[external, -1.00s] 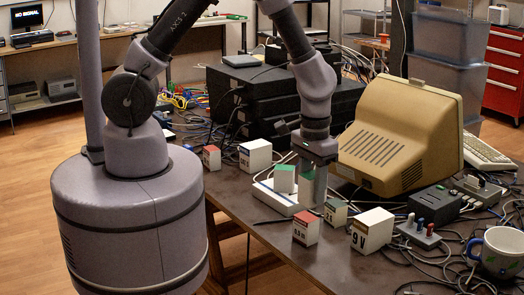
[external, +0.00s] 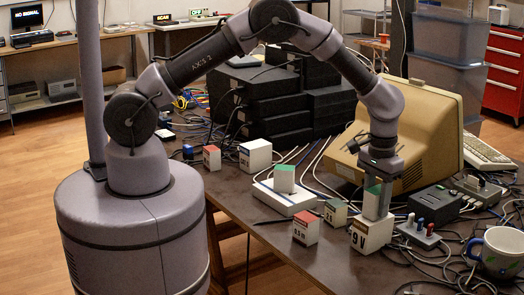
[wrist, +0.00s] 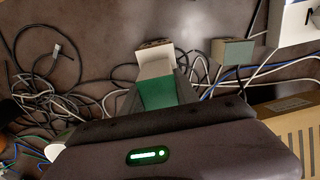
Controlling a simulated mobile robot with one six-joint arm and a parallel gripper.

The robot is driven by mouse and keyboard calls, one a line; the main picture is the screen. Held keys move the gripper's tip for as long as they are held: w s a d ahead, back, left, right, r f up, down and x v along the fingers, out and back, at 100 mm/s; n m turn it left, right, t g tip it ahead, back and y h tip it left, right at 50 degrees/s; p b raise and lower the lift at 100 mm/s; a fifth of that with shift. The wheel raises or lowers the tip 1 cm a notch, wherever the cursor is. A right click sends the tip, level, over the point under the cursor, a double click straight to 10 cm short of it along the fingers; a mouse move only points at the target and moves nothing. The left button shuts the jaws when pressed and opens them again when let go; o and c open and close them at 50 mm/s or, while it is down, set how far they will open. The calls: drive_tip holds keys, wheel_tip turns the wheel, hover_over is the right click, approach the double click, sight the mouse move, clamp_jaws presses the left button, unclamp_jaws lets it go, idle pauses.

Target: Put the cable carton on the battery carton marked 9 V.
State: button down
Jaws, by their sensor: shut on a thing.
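The green-topped cable carton (external: 372,204) is between the fingers of my gripper (external: 378,207), which is shut on it. The fingers hide much of the carton, and its label does not show. Its green top (wrist: 157,94) fills the middle of the wrist view, in front of my gripper. The battery carton marked 9 V (external: 371,237) stands on the table directly below the held carton. Its pale top (wrist: 154,67) shows just past the green top in the wrist view. I cannot tell whether the two cartons touch.
A small carton (external: 335,212) and a red-topped carton (external: 306,230) stand left of the 9 V carton. Another green-topped carton (external: 284,178) sits on a white box (external: 285,199). A beige monitor (external: 427,120) is behind my gripper; switches (external: 418,232) and loose cables are at right.

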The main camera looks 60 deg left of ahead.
drive_tip(key=shift+f, duration=0.15)
drive_tip(key=c, duration=0.9)
unclamp_jaws()
